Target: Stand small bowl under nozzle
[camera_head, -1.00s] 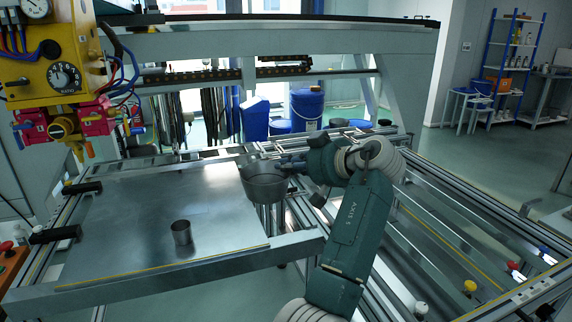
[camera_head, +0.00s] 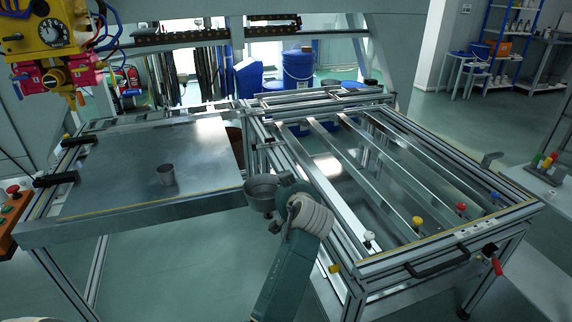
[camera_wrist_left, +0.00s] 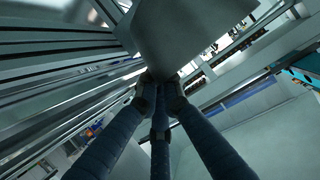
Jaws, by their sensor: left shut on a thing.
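A grey metal bowl (camera_head: 262,190) is held in the air just off the front right corner of the flat metal plate (camera_head: 130,190). My left gripper (camera_wrist_left: 158,88) is shut on it; its fingers meet at the bowl (camera_wrist_left: 190,32) in the left wrist view. In the head view my wrist mostly hides the fingers. The yellow unit (camera_head: 40,38) with red blocks (camera_head: 60,75) hangs over the far left, with a small yellow nozzle (camera_head: 72,98) pointing down. My right gripper is not in view.
Black clamps (camera_head: 58,180) sit on the plate's left edge. A metal rail frame (camera_head: 400,190) with coloured knobs lies to the right. Blue bins (camera_head: 298,70) stand behind.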

